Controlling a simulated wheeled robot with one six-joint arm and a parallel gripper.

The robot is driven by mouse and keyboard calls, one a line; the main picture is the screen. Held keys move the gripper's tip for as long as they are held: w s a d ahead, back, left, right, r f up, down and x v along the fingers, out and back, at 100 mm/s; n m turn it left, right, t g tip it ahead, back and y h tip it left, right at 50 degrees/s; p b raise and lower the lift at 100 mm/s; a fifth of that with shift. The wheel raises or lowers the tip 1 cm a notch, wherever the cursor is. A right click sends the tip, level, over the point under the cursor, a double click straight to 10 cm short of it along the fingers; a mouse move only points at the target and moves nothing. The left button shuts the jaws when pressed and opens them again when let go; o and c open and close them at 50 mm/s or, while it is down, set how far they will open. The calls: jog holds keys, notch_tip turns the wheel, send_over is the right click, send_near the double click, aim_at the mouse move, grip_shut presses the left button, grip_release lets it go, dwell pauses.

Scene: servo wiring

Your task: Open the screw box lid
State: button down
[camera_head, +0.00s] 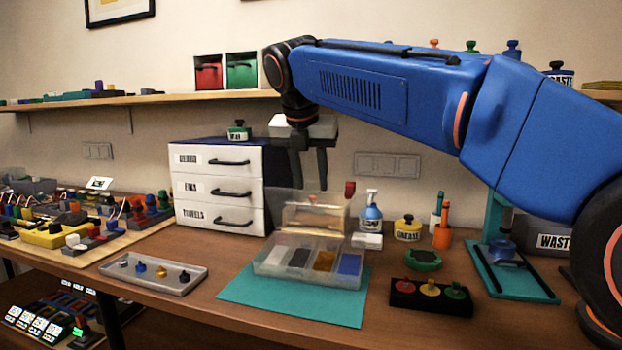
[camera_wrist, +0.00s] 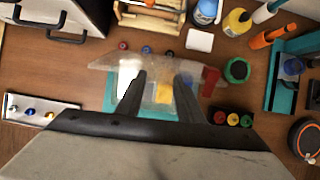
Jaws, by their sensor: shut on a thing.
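The screw box (camera_head: 310,278) is a clear tray with white, dark, amber and blue compartments on a teal mat (camera_head: 240,298). Its translucent lid (camera_head: 285,203) is raised and stands roughly upright at the back of the box. A red tab (camera_head: 349,189) shows at the lid's right end, also in the wrist view (camera_wrist: 210,80). My gripper (camera_head: 308,186) points down at the lid's upper part and is shut on it. In the wrist view the lid (camera_wrist: 105,62) spans across my fingers (camera_wrist: 160,75). The lid partly veils the compartments; the exact contact is hard to see.
A white drawer unit (camera_head: 215,185) stands behind left. A grey tray with several screws (camera_head: 150,274) lies at front left. A blue-white bottle (camera_head: 370,215), yellow grease pot (camera_head: 407,230) and black button box (camera_head: 430,297) stand to the right. A wooden holder (camera_wrist: 150,18) is behind the lid.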

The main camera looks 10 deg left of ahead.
dwell(0.3)
jog(key=c, duration=1.2)
grip_release()
jog(key=v, duration=1.7)
jog(key=shift+r, duration=0.25)
jog(key=shift+s, duration=0.1)
